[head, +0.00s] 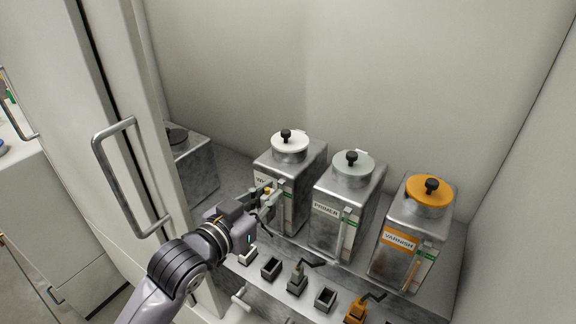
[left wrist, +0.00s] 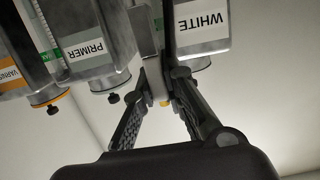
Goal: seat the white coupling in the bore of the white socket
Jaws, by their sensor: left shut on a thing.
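My left gripper (head: 268,193) is in front of the WHITE canister (head: 303,160), above the row of sockets. In the left wrist view its fingers (left wrist: 160,97) are shut on a small pale piece (left wrist: 153,82) with a yellow spot at its end. The piece is probably the white coupling, but the fingers hide much of it. The white socket (head: 248,256) is a small pale-rimmed square holder at the left end of the row, below the gripper and apart from it. Its bore looks empty, though the arm is close to it. My right gripper is not in view.
The PRIMER canister (head: 345,205) and the VARNISH canister (head: 412,232) stand to the right. An open cabinet door with a handle (head: 112,180) is at left.

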